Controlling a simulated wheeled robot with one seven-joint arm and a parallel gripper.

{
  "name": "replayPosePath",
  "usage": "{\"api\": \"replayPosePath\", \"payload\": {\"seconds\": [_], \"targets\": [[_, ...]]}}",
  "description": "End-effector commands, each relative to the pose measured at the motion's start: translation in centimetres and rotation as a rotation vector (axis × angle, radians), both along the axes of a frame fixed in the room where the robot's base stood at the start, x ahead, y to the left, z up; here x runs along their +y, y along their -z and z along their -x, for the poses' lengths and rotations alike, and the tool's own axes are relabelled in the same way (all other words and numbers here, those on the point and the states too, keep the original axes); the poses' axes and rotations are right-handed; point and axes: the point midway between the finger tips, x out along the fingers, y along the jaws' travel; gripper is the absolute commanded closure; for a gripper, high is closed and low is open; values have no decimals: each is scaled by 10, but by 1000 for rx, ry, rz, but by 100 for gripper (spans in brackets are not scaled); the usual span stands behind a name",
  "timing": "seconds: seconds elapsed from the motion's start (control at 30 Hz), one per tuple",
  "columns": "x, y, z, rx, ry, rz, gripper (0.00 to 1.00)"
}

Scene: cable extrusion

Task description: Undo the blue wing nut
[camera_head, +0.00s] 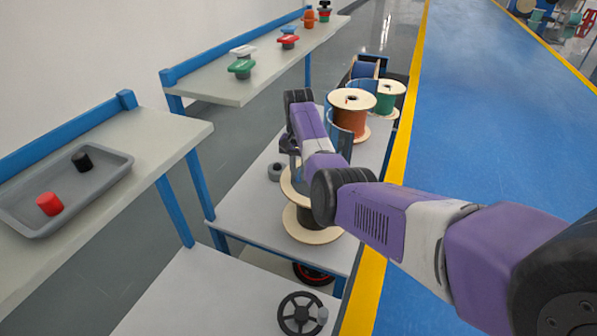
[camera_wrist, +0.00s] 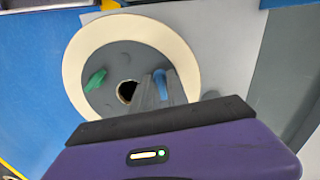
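The blue wing nut (camera_wrist: 159,84) is on the grey hub plate (camera_wrist: 118,58) of a spool with a cream rim (camera_wrist: 78,52) in the wrist view. My gripper (camera_wrist: 160,76) reaches over the plate, with one grey finger on either side of the blue wing nut. I cannot tell whether the fingers press on it or stand slightly apart. A green wing nut (camera_wrist: 95,79) is on the same plate at the left, beyond a dark centre hole (camera_wrist: 126,91).
Spools with orange (camera_head: 350,115) and green (camera_head: 387,97) cable stand behind my arm. A shelf at the back left holds green (camera_head: 241,68) and red (camera_head: 288,41) handled parts. A grey tray (camera_head: 105,185) holds red and black cylinders. A handwheel (camera_head: 302,315) is at the front. Blue floor is clear at right.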

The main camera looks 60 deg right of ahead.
Motion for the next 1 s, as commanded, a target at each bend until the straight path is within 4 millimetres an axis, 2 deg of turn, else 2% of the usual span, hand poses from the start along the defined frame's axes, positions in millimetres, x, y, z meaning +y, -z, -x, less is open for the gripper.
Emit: {"api": "replayPosePath", "payload": {"seconds": [0.03, 0.07, 0.1, 0.57, 1.0], "targets": [[0, 0, 0, 0, 0, 0, 93], [0, 0, 0, 0, 0, 0, 99], [0, 0, 0, 1, 0, 0, 100], [0, -1, 0, 1, -73, -1, 100], [0, -2, 1, 1, -432, -1, 100]]}}
